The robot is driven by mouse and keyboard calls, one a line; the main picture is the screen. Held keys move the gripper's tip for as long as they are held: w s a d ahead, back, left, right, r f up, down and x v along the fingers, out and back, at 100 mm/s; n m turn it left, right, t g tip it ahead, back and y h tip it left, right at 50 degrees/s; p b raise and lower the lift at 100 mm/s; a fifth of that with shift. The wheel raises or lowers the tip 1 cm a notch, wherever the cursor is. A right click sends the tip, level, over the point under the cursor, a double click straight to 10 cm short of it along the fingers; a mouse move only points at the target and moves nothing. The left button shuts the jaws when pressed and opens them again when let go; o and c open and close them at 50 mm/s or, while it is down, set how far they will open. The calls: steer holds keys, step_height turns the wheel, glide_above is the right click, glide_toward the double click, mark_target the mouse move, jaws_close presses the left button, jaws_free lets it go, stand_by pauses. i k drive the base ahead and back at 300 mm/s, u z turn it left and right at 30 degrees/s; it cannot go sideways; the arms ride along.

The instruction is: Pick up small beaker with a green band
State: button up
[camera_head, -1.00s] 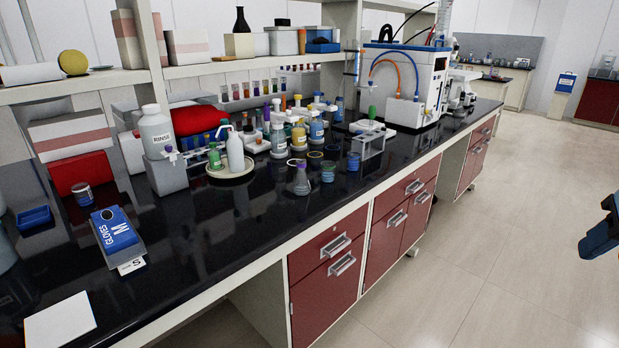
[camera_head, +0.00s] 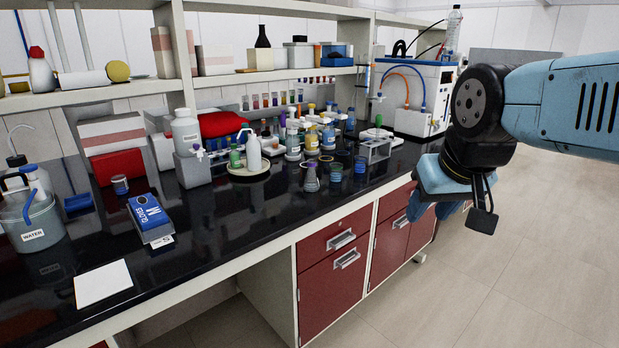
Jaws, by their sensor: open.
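A small beaker with what looks like a green band (camera_head: 336,173) stands upright on the black bench top, just right of a conical flask (camera_head: 311,178). A similar small beaker with a blue band (camera_head: 360,166) stands to its right, and one with a yellowish rim (camera_head: 326,164) stands just behind. The bands are small and hard to tell apart. My gripper (camera_head: 432,209) is open, in front of the bench's right part, to the right of the beakers and well apart from them. Its fingertips are partly hidden by its own body.
A round tray (camera_head: 249,174) with bottles stands left of the beakers, and a clear rack (camera_head: 375,150) to their right. Reagent bottles (camera_head: 293,143) crowd behind. A glove box (camera_head: 150,218) lies left. The bench front between the glove box and the flask is bare.

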mark_target(335, 168)
steer(key=u, duration=0.1)
steer(key=i, duration=1)
steer(key=z, duration=0.1)
